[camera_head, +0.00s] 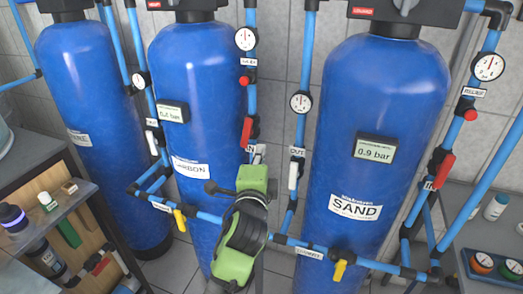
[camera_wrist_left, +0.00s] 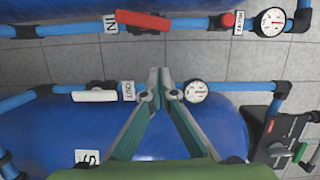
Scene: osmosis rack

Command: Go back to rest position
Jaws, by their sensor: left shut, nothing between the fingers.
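My left gripper (camera_head: 258,158), with green and black parts, is in the lower middle of the head view, in front of the pipes between the CARBON tank (camera_head: 192,130) and the SAND tank (camera_head: 385,120). In the left wrist view its two fingers (camera_wrist_left: 158,80) meet at the tips with nothing between them. They point towards the pipework, with the OUT pipe's white handle (camera_wrist_left: 94,96) to the left of the tips and a round gauge (camera_wrist_left: 196,91) to the right. My right gripper is in neither view.
A red handle (camera_head: 246,131) and a white handle (camera_head: 293,175) stand near the gripper. Yellow handles (camera_head: 180,219) hang on the low pipes. A shelf (camera_head: 35,232) with bottles is at left. A counter (camera_head: 470,225) with bottles is at right. Tiled wall lies behind.

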